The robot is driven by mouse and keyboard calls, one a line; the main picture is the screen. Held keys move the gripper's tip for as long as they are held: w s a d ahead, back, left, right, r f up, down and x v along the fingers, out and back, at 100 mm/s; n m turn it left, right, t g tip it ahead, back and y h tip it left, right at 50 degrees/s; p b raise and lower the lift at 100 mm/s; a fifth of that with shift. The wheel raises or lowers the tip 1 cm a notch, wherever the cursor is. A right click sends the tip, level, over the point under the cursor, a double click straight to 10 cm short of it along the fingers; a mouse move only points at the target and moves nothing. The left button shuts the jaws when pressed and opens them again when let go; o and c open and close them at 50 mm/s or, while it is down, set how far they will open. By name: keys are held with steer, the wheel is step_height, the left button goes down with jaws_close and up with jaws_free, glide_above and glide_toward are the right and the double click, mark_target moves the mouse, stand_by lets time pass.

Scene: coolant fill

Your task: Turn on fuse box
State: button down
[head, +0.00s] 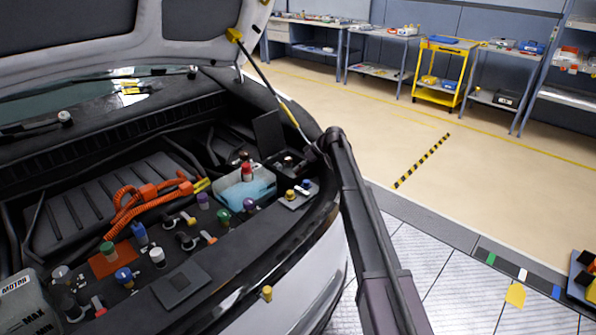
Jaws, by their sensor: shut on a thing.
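The fuse box appears to be the small black box (288,163) at the right rear of the engine bay. Its dark lid (268,134) stands upright, and a few small light and dark parts show inside. My gripper (311,153) is at the right edge of this box, small and dark against the car's fender. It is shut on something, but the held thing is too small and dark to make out. My arm comes up from the lower right and partly hides the fender. The state of any switch in the box cannot be told.
The raised hood (120,40) is overhead, and its prop rod (270,90) slants down close to my gripper. A blue coolant tank (244,189) with a red cap stands left of the box. Orange cables (150,198) and several coloured caps fill the bay. Open floor lies right.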

stand_by(0.3)
steer(key=c, duration=0.5)
jaws_free()
steer(key=shift+c, duration=0.2)
steer(key=shift+s+r+p, duration=0.1)
steer(key=shift+p, duration=0.25)
